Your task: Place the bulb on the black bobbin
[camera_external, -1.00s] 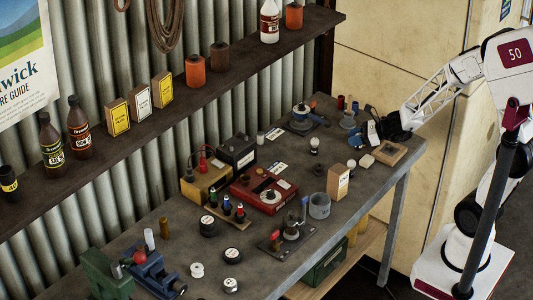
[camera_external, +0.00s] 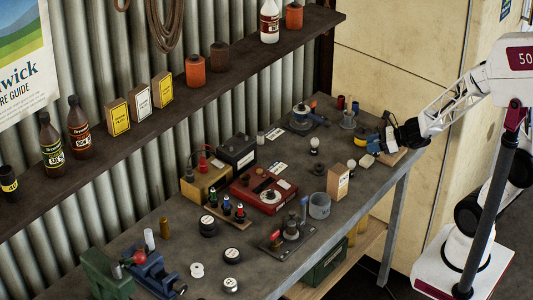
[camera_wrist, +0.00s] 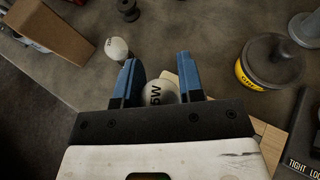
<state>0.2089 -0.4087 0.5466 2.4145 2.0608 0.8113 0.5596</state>
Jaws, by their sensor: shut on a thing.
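In the wrist view my gripper (camera_wrist: 157,82) has its blue fingers on both sides of a round white bulb (camera_wrist: 160,92) with dark lettering ending in "5W". The bulb's lower part is hidden by the gripper body. In the external view my gripper (camera_external: 375,146) is low over the far right end of the bench, and the held bulb is hard to make out. The black bobbin (camera_external: 319,169) stands to its left, beside a cardboard box; a dark spool-shaped piece also shows at the top of the wrist view (camera_wrist: 128,8). A second white bulb (camera_wrist: 117,48) is left of the fingers.
The cardboard box (camera_external: 339,182) stands near the bobbin. Another white bulb (camera_external: 314,142) is behind the bobbin. A wooden board (camera_external: 394,156) lies below my gripper. A dark pot with a yellow label (camera_wrist: 268,62) is on the right in the wrist view. Bare bench separates these things.

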